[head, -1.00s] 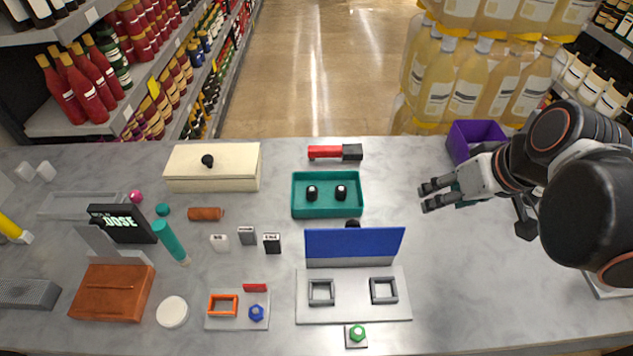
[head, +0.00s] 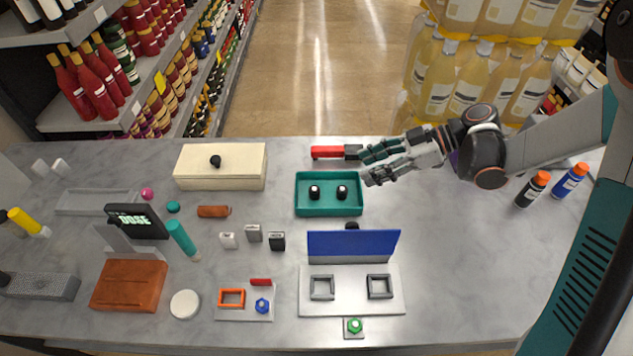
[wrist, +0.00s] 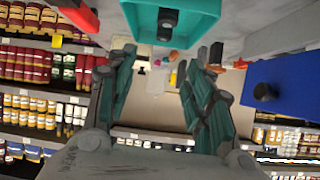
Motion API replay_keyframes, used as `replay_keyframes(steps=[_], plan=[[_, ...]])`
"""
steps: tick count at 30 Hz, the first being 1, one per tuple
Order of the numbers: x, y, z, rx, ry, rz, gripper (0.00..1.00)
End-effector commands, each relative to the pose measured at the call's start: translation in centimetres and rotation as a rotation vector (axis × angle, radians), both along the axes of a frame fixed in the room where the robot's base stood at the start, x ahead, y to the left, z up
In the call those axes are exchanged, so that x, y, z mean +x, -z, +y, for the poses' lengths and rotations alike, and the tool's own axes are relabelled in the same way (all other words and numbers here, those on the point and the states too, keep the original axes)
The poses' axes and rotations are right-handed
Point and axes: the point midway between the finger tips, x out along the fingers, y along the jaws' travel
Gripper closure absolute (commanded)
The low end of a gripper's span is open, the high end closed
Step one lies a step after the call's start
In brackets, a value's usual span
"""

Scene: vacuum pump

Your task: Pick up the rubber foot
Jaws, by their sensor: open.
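No part is clearly identifiable as the rubber foot; several small black pieces could be it. Two black pieces with pale tops stand in the teal tray (head: 328,208), a left one (head: 315,192) and a right one (head: 342,192). Another black piece (head: 352,226) sits behind the blue panel (head: 352,245), partly hidden by it. In the wrist view, a black piece (wrist: 167,22) shows in the tray and another (wrist: 265,92) shows against the blue panel. My gripper (head: 366,166) is open and empty, above and just beyond the tray's back right corner; its spread fingers (wrist: 160,62) fill the wrist view's middle.
A red-and-black tool (head: 330,152) lies behind the tray, close to my fingers. A cream box (head: 220,168) stands to the left. A grey plate (head: 350,302) with two square frames lies in front of the blue panel. The counter's right front is clear.

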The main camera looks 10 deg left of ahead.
Motion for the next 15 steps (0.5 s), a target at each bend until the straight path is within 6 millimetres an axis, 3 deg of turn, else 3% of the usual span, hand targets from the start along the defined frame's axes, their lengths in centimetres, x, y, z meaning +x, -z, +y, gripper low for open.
replay_keyframes(steps=[8, 15], plan=[[-0.2, 1.5, 1.2, 0.065, -0.075, -0.049, 0.52], [-1.1, 3.8, 4.9, 0.064, -0.077, -0.049, 0.52]])
